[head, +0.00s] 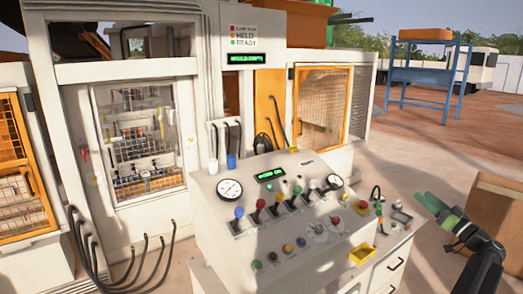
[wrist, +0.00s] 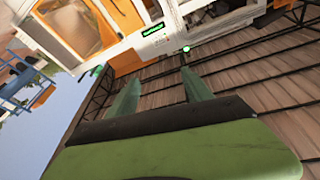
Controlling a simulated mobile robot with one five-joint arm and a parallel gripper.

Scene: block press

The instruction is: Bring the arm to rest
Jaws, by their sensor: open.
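My gripper (head: 437,204) is at the right of the head view, with green fingers and a black arm behind it. It is raised beside the right end of the white control console (head: 213,199) and apart from it. In the wrist view my gripper (wrist: 162,92) shows two green fingers spread apart, with nothing between them. The wrist view looks tilted, with the machine's orange-framed door (wrist: 70,28) at the upper left.
The console carries levers, knobs, gauges and a yellow-framed switch (head: 362,254). A brown box (head: 497,208) stands close behind my gripper at the right edge. A blue stand (head: 428,75) is farther back, with open ground before it.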

